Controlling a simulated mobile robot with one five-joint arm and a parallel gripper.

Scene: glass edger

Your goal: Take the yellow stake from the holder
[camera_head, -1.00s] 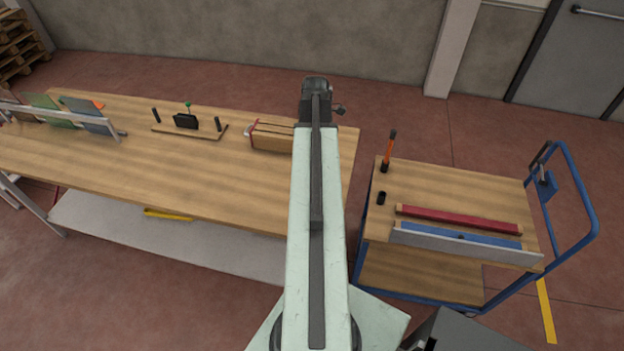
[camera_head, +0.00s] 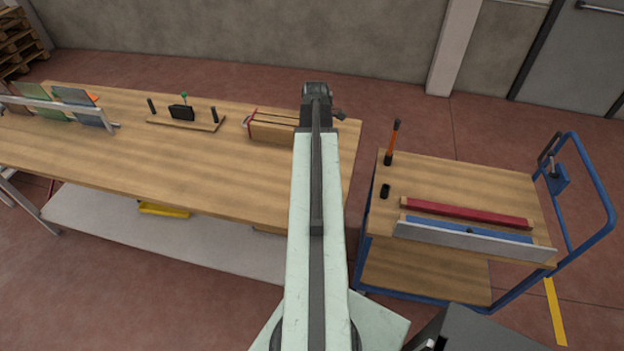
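No clearly yellow stake shows. An orange stake (camera_head: 391,147) with a black top stands upright in a small black holder (camera_head: 388,160) at the back left corner of the cart top. A second short black holder (camera_head: 385,191) stands in front of it and looks empty. My gripper (camera_head: 316,90) is at the far end of my raised arm, in the middle of the view, left of the stake and apart from it. I see it from behind, and its fingers are hidden.
The wooden cart top (camera_head: 460,180) also bears a red bar (camera_head: 467,213), a blue bar (camera_head: 470,228) and a grey rail (camera_head: 475,243). A blue handle (camera_head: 600,190) rises at its right. The long workbench (camera_head: 130,165) is left, with a narrow gap between them.

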